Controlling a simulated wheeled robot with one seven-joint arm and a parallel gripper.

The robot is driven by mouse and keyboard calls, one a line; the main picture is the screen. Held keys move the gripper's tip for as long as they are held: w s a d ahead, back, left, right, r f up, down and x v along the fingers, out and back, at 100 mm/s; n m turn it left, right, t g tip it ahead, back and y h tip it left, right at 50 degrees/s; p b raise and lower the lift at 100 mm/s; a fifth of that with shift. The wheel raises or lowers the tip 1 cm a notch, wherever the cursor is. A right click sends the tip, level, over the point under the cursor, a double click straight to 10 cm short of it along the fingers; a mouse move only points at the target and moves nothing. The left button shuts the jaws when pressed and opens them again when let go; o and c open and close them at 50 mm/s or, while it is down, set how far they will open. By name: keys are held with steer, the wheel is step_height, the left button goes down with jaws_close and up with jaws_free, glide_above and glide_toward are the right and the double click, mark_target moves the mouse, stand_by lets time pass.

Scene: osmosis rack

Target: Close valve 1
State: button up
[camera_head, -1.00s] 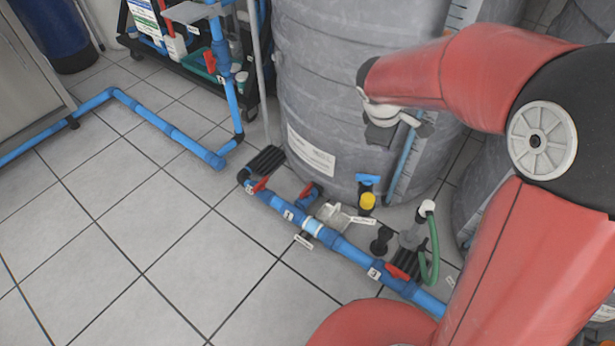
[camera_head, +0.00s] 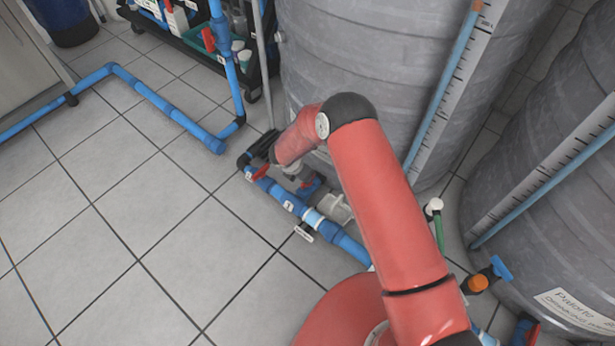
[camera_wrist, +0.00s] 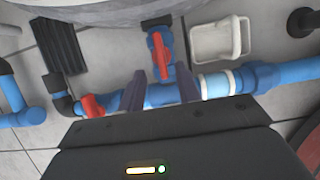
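In the wrist view, one red handle (camera_wrist: 92,106) is at the pipe's left end, left of my fingers. Another red handle (camera_wrist: 160,55) sits on a short blue branch beyond my fingertips, lying roughly along that branch. In the head view my arm mostly hides the gripper. The left-end handle (camera_head: 260,172) shows there.
The grey tank (camera_head: 370,70) stands close behind the pipe. A pale box-like fitting (camera_wrist: 219,40) and a black ribbed block (camera_wrist: 60,45) flank the branch. Another tank (camera_head: 550,190) stands at right. Tiled floor (camera_head: 130,230) at left is clear.

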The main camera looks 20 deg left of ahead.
steer(key=x, duration=0.6)
jaws_close()
